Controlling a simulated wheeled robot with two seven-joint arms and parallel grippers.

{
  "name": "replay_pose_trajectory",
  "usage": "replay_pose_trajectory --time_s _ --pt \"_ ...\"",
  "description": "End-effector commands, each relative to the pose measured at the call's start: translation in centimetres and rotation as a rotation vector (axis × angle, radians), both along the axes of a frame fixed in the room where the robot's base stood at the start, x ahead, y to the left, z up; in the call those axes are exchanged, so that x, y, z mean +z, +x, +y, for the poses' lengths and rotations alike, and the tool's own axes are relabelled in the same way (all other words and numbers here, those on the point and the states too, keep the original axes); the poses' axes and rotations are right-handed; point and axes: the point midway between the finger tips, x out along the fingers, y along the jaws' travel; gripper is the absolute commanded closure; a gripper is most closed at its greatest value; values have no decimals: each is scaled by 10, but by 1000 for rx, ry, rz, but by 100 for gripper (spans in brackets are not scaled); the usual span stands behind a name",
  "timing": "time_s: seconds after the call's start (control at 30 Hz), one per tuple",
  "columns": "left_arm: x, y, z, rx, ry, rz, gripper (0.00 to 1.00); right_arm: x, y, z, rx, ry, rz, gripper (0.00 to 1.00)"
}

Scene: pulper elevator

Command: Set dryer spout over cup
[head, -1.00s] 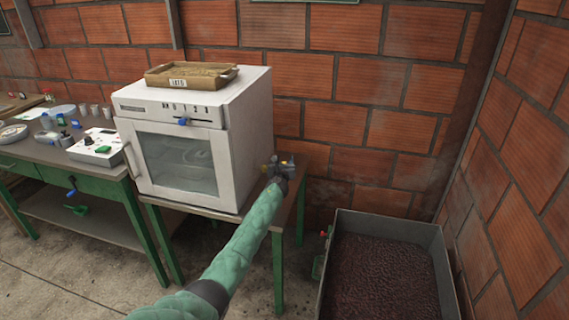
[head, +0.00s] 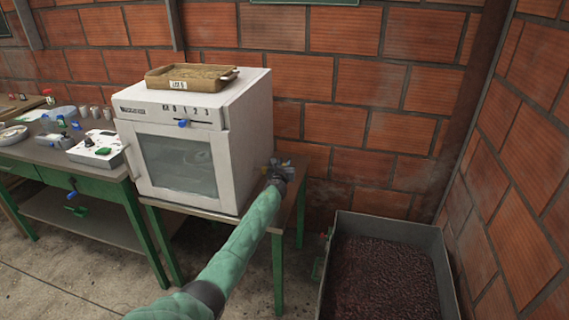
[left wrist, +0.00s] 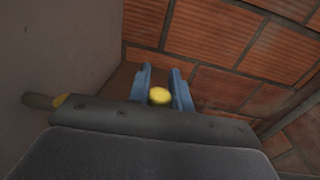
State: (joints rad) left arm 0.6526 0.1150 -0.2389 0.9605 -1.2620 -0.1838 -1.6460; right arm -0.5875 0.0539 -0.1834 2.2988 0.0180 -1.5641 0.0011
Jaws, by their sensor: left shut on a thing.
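The dryer is a white oven-like box (head: 190,145) with a glass door, standing on a small table. My left gripper (head: 271,166) is at the dryer's right side, low near the tabletop. In the left wrist view its two blue fingers (left wrist: 161,88) are shut on a round yellow piece (left wrist: 159,96). I cannot tell whether this piece belongs to the spout. A short grey pipe with a yellow ring (left wrist: 38,101) shows at the left of that view. Small cups (head: 95,111) stand on the left bench; no cup shows at the gripper. My right gripper is out of view.
A tray (head: 190,77) lies on top of the dryer. The green bench (head: 45,150) at left holds a white device (head: 97,147). A grey bin of dark beans (head: 390,225) stands at the right. The brick wall is close behind.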

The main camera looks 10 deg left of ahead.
Motion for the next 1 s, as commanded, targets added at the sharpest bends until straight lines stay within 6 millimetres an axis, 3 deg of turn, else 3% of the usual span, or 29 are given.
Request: replay_pose_trajectory --time_s 0.3,0.4,0.5,0.8,0.87,1.0 --pt "0 -15 -2 -172 4 0 100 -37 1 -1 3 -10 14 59" --pt "-1 -20 -3 -234 4 0 100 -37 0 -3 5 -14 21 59" --pt "-2 -25 -4 -290 3 -1 100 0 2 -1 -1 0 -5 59" --pt "-2 -35 -4 -397 2 -1 100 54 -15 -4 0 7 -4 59" --pt "-2 -36 -5 -412 2 0 100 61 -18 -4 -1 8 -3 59" --pt "-1 -38 -6 -440 1 -1 100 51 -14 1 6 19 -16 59"
